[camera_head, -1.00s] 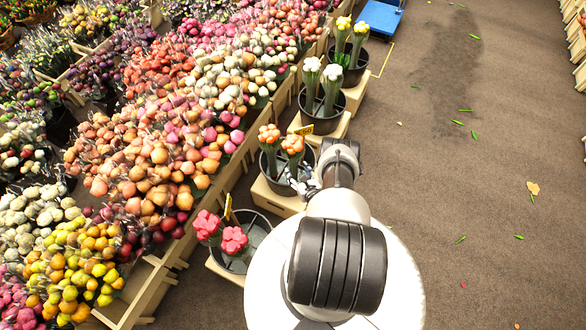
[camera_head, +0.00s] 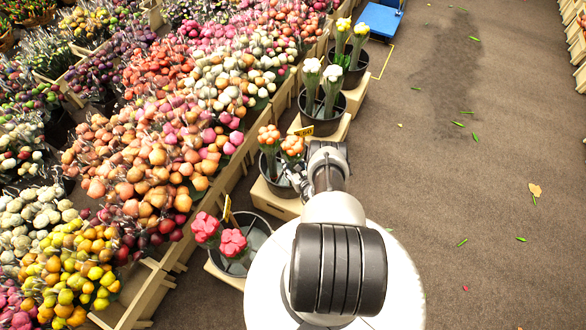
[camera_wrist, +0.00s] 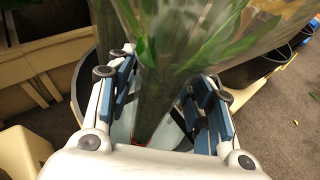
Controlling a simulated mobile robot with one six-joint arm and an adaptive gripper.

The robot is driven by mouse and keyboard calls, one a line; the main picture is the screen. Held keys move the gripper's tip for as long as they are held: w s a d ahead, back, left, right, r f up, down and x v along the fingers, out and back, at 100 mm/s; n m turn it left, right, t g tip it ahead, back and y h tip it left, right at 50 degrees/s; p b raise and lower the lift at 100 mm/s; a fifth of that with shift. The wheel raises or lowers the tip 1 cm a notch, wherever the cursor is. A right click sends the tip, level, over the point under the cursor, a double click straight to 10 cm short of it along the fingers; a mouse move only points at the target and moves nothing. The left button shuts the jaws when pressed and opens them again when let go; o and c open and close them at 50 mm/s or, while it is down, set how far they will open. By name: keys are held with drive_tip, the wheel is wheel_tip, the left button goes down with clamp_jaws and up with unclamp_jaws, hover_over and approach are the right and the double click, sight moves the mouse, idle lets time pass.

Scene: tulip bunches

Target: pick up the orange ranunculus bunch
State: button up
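Two orange ranunculus bunches, one on the left (camera_head: 269,136) and one on the right (camera_head: 292,146), stand upright in a dark bucket (camera_head: 282,190) in the head view. My gripper (camera_head: 298,178) is low at the right side of this bucket, partly hidden by my arm. In the wrist view, a wrapped bunch with green stems and leaves (camera_wrist: 165,75) stands between the blue finger pads of my gripper (camera_wrist: 162,92). The fingers are apart, one on either side of the stems, with gaps visible. The flower heads are out of the wrist view.
A bucket with pink bunches (camera_head: 232,242) stands nearer. Buckets with white bunches (camera_head: 322,90) and yellow bunches (camera_head: 350,45) stand farther along. Dense flower displays (camera_head: 150,160) fill the left. The brown floor (camera_head: 480,200) on the right is mostly clear.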

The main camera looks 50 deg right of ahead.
sight(293, 140)
clamp_jaws()
idle(0.3)
drive_tip(key=shift+r, duration=0.1)
wheel_tip(293, 140, up, 20)
drive_tip(key=p, duration=0.9)
drive_tip(key=shift+w, duration=0.1)
